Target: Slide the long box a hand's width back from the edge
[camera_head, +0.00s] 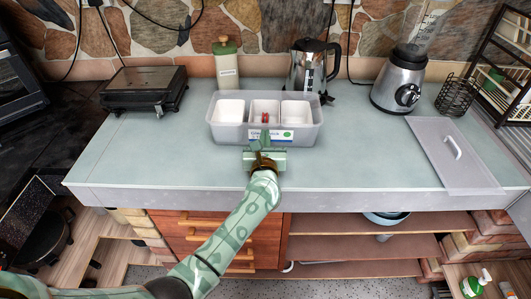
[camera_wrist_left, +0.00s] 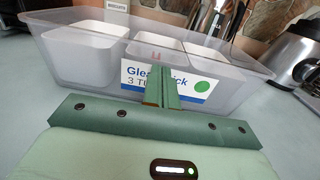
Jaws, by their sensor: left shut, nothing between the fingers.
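The long box (camera_head: 232,136) is a translucent grey tub on the pale counter, with three white inner tubs in it and a label on its front wall. It also fills the upper part of the left wrist view (camera_wrist_left: 236,86). My left gripper (camera_head: 265,137) is in front of the box's middle, its fingers shut together and empty. In the left wrist view its fingertips (camera_wrist_left: 163,84) stand upright against or just before the label, covering part of it; I cannot tell whether they touch. My right gripper is not in view.
The counter (camera_head: 130,165) has bare room left of the box and in front. Behind the box stand a green-white canister (camera_head: 226,68) and a steel kettle (camera_head: 310,68). A grill (camera_head: 145,88) is left; a blender (camera_head: 398,85) and a handled panel (camera_head: 440,165) are right.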

